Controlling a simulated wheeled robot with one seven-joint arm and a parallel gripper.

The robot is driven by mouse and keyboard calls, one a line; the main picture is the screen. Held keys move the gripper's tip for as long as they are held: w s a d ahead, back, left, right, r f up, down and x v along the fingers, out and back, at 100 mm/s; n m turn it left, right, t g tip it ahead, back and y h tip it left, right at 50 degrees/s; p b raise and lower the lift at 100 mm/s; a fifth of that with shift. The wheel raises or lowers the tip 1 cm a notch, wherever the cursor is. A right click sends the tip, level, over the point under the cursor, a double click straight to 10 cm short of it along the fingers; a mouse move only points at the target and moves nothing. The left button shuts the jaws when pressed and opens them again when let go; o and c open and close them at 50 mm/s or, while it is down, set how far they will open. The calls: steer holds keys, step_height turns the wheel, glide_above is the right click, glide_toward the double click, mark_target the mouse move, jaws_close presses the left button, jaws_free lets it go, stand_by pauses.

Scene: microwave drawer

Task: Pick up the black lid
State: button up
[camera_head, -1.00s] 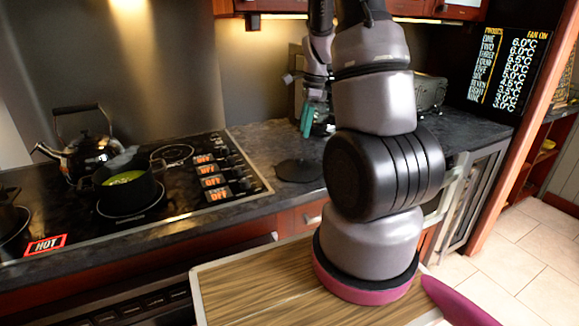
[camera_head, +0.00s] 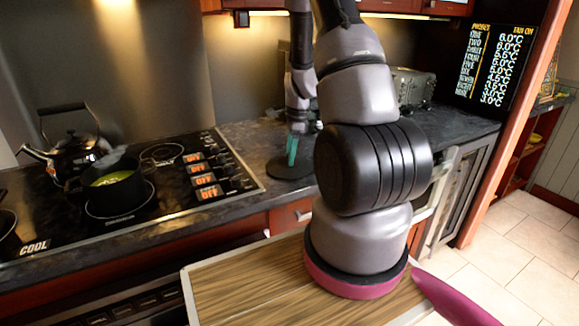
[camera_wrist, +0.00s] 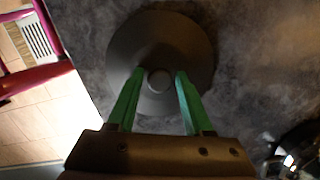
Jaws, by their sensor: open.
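The black lid (camera_head: 283,170) lies flat on the dark counter, right of the stove. In the wrist view it is a dark round disc (camera_wrist: 160,35) with a small round knob (camera_wrist: 159,80) in its middle. My gripper (camera_head: 292,150) has green fingers and points down over the lid. In the wrist view my gripper (camera_wrist: 159,72) is open, with one finger on each side of the knob and a gap on both sides. Whether the fingertips touch the lid, I cannot tell.
A black pot (camera_head: 112,190) with green contents and a kettle (camera_head: 75,155) stand on the stove (camera_head: 165,185) to the left. A toaster-like metal appliance (camera_head: 413,87) stands at the back right, behind my arm. The counter around the lid is mostly clear.

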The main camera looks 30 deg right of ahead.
jaws_close()
steer(key=shift+r, duration=0.15)
